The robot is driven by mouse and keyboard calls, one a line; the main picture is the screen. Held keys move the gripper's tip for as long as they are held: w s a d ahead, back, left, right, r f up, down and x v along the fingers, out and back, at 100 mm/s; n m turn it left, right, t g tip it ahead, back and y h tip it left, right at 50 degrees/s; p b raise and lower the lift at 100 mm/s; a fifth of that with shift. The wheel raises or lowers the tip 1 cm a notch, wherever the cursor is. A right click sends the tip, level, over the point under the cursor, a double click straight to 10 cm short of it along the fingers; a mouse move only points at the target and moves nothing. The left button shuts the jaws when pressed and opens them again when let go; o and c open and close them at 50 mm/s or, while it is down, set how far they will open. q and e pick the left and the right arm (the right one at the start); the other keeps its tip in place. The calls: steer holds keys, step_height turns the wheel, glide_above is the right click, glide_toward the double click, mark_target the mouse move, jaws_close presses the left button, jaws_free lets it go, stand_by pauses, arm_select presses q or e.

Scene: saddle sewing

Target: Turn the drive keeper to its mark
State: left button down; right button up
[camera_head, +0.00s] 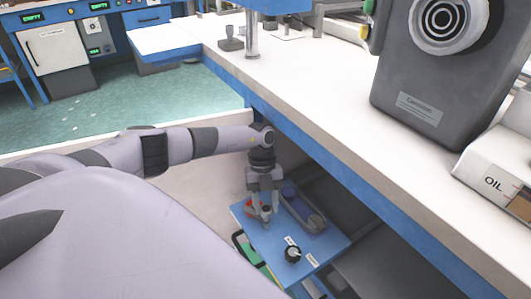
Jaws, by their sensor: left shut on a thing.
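My left gripper (265,215) reaches down from the end of my left arm to a blue panel (252,232) below the bench top. Its fingers are shut on a small part at the panel's surface. The fingers hide most of this part; it appears to be the drive keeper, but its shape and its mark cannot be made out. A round black knob (292,254) stands on the same panel, in front and to the right of the fingers, with small white labels beside it. My right gripper is not in view.
A grey oblong housing (318,222) lies on the panel just right of the gripper. The bench's blue edge (340,170) runs close on the right. A grey machine (410,85) and a white oil box (490,180) stand on the bench top.

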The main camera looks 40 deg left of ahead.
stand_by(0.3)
arm_select(q)
steer(key=c, duration=0.6)
jaws_free()
steer(key=shift+r, duration=0.1)
